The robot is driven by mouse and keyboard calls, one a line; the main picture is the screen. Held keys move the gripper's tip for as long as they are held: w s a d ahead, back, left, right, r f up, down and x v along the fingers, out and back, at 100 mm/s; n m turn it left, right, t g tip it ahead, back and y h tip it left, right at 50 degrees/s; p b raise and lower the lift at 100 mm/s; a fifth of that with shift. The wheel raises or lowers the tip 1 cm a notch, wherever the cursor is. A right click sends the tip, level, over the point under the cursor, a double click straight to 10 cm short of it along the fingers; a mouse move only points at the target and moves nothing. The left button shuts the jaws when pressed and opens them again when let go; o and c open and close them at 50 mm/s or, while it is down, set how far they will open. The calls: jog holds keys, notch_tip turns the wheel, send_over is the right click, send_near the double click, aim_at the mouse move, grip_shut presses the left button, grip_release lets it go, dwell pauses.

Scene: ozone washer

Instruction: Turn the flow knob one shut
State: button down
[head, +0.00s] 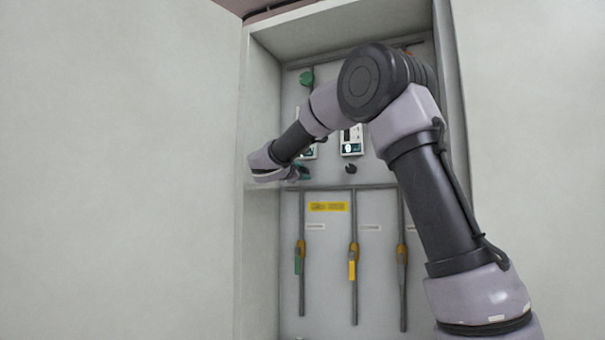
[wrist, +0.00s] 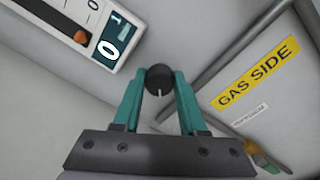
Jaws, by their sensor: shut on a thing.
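The flow knob (wrist: 159,80) is a small round black knob with a white pointer line. It sits on the grey panel below a flow meter. My gripper (wrist: 159,92) has its teal fingers on either side of the knob and is shut on it. In the head view my gripper (head: 303,173) is at the left part of the cabinet, and my arm and hand hide the held knob there. The flow meter (wrist: 78,20) above it shows a scale and an orange float in the wrist view. A second black knob (head: 351,169) sits to the right, under another meter (head: 351,141).
A yellow "GAS SIDE" label (wrist: 257,74) is on the panel; it also shows in the head view (head: 327,207). Below it are vertical pipes with a green-handled valve (head: 298,258) and a yellow-handled valve (head: 352,262). The cabinet's left wall (head: 262,100) stands close to my gripper.

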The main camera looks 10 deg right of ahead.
jog(key=shift+f+n, duration=0.1)
jog(key=shift+n, duration=0.3)
jog(key=shift+c, duration=2.3)
grip_release()
jog(key=v, duration=1.1)
